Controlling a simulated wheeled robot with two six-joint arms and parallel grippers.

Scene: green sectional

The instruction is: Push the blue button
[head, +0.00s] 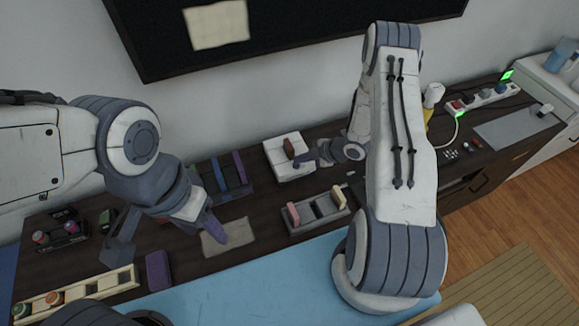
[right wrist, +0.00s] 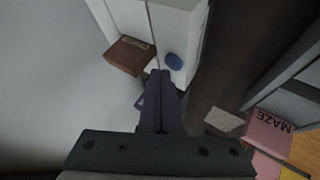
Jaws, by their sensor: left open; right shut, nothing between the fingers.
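The blue button (right wrist: 174,61) is a small round disc on a white box (right wrist: 183,22) in the right wrist view. The white box also shows in the head view (head: 284,172), against the wall, but I cannot make out the button there. My right gripper (right wrist: 160,74) is shut and empty, its tips close beside the button at its lower left; I cannot tell whether they touch the box. In the head view my right gripper (head: 306,158) reaches over the box from the right. My left gripper (head: 165,245) is open and empty above the left part of the dark desk.
A brown block (right wrist: 130,55) is at the white box. A divided tray (head: 316,213) with pink and cream blocks stands in front of it. A purple block (head: 158,271) and a beige pad (head: 229,237) lie near my left gripper. A power strip (head: 482,98) is at the right.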

